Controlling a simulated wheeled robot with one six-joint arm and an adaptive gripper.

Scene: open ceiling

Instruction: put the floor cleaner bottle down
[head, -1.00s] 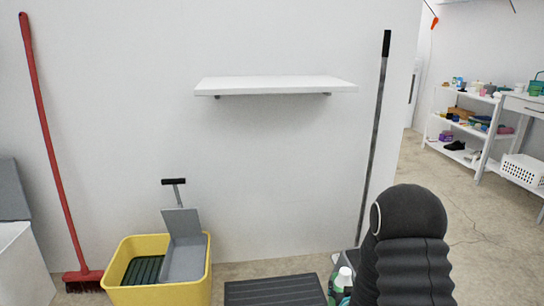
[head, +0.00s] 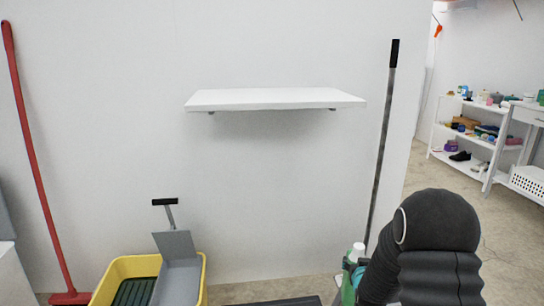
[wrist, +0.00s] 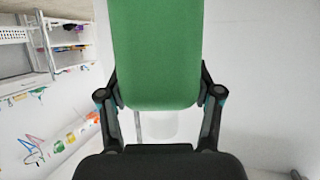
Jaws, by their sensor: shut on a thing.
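The floor cleaner bottle is green with a white cap. In the head view the bottle (head: 348,291) shows upright at the lower right, partly hidden by my black arm and cut off by the bottom edge. In the wrist view the green bottle (wrist: 158,50) fills the upper middle, between the two fingers. My gripper (wrist: 160,98) is shut on the bottle, one finger on each side. What is under the bottle is out of view.
An empty white wall shelf (head: 275,98) is ahead, above the bottle. A yellow bucket (head: 192,297) with a grey wringer (head: 176,268) stands lower left, beside a red broom (head: 38,170). A grey pole (head: 381,150) leans right. White shelving (head: 470,140) stands far right.

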